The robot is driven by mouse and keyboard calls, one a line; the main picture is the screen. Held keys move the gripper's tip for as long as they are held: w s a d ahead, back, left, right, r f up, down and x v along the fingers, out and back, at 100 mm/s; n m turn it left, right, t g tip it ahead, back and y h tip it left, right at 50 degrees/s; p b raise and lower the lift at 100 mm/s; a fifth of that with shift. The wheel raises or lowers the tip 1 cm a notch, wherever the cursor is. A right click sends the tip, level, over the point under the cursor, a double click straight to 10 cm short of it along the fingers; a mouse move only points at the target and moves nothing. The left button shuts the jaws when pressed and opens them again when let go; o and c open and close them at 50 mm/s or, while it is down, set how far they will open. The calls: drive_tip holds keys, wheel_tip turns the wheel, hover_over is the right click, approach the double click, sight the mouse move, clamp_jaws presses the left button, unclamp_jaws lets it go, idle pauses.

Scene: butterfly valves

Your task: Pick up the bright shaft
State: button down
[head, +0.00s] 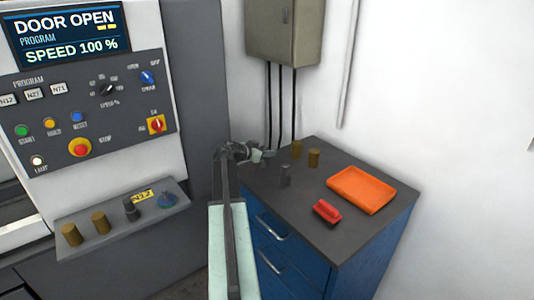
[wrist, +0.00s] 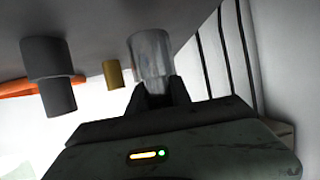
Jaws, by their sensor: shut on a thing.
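The bright shaft (wrist: 152,58), a pale shiny metal cylinder, stands between the fingers of my gripper (wrist: 160,92) in the wrist view. The gripper is shut on it. The wrist picture looks upside down, with the cabinet top along its upper edge. I cannot tell whether the shaft touches that top. In the head view my gripper (head: 262,155) is over the back left part of the cabinet top, and the shaft is too small there to make out surely. A dark grey stepped shaft (head: 285,175) stands close by; it also shows in the wrist view (wrist: 50,75).
An orange tray (head: 360,190) and a red object (head: 326,212) lie on the cabinet top (head: 300,215). The machine's ledge (head: 120,220) at left holds more cylinders and a blue knob.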

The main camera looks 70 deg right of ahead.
drive_tip(key=shift+r+p, duration=0.35)
drive_tip(key=shift+r, duration=0.4)
drive_tip(key=s+a+r+p, duration=0.1)
drive_tip(key=s+a, duration=0.2)
drive_tip(key=a, duration=1.2)
drive_tip(key=shift+a, duration=0.4)
